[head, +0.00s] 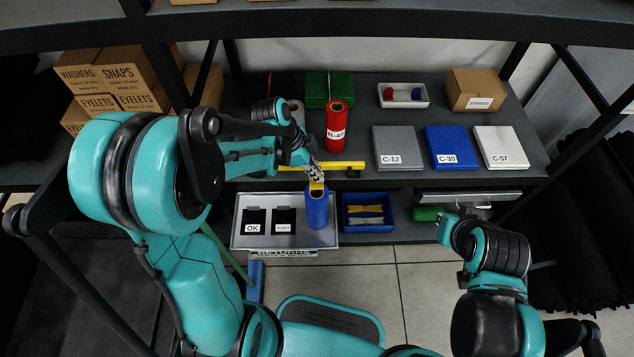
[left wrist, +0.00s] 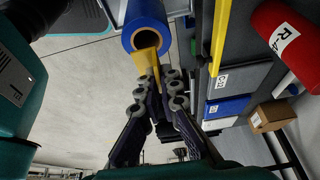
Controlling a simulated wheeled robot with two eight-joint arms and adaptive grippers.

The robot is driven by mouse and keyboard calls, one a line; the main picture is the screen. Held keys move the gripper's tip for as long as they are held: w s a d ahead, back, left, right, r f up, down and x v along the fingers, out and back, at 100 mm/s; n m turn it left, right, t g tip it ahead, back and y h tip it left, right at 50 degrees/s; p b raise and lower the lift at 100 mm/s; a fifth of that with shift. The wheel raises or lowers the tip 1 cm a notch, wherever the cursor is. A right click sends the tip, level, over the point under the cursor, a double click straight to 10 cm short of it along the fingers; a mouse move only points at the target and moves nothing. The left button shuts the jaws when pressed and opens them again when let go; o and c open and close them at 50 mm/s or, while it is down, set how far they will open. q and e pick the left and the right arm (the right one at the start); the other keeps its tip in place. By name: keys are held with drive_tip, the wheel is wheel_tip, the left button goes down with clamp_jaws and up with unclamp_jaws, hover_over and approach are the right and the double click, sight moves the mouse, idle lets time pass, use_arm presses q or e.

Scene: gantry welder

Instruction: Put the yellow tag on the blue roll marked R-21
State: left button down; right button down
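The blue roll (head: 317,208) stands upright at the right end of the grey tray on the lower shelf. Its marking is not visible. In the left wrist view the roll (left wrist: 148,22) shows its open end. The yellow tag (head: 316,187) is at the roll's top rim; in the left wrist view the tag (left wrist: 146,62) reaches from the fingers to the roll's open end. I cannot tell if it touches. My left gripper (head: 315,174) is above the roll, its fingers (left wrist: 159,78) closed around the tag. My right gripper (head: 450,230) is at right, its fingers unclear.
A red roll (head: 336,125) and a grey roll stand on the upper shelf behind a yellow bar (head: 345,166). Flat boxes C-12 (head: 397,143), C-30 and C-57 lie above.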

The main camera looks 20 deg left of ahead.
use_arm(q)
drive_tip(key=shift+f+b, duration=0.75)
drive_tip(key=shift+f, duration=1.25)
drive_tip(key=shift+f, duration=0.15)
drive_tip(key=c, duration=1.7)
unclamp_jaws()
